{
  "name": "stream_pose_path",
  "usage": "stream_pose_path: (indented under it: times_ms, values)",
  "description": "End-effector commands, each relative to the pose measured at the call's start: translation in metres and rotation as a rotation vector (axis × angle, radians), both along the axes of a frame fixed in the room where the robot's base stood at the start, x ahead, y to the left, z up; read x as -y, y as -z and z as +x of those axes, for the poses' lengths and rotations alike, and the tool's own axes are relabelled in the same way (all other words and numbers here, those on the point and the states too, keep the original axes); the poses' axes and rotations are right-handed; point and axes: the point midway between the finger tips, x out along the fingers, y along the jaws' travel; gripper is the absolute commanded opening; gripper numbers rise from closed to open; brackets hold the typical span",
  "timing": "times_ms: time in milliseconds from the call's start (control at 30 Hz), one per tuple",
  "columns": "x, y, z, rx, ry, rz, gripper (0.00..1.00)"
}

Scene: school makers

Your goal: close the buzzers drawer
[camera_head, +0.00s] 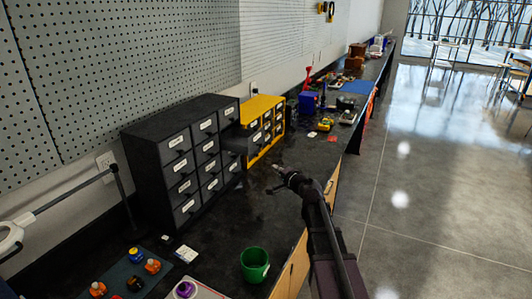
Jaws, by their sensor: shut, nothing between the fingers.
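A black drawer cabinet (150,164) with rows of small labelled drawers stands on the dark workbench against the pegboard wall. One dark drawer (236,143) sticks out from its right column, in the upper part, and overlaps the yellow cabinet in the picture. The labels are too small to read, so I cannot confirm which drawer is the buzzers one. My gripper (277,168) is shut and empty, above the bench to the right of the open drawer and apart from it. My arm reaches in from the lower right.
A yellow drawer cabinet (263,108) stands just beyond the black one. A green cup (255,264) sits near the bench's front edge. Small coloured parts lie on a mat (124,272) at lower left. Farther along are a blue box (308,102) and tools. Bench between cabinet and cup is mostly clear.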

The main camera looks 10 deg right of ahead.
Motion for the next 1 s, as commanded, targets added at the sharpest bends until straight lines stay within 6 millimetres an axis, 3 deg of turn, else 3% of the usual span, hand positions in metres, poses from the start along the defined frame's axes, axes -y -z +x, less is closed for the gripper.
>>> stream_pose_path:
  times_ms: [100, 300, 767, 1000]
  values:
    - [0.023, -0.006, 0.019, 0.030, 0.092, 0.107, 0.00]
    - [0.043, -0.011, 0.030, 0.050, 0.172, 0.199, 0.00]
    - [0.044, -0.013, 0.031, 0.052, 0.180, 0.211, 0.00]
    - [0.041, -0.012, 0.044, 0.051, 0.178, 0.210, 0.00]
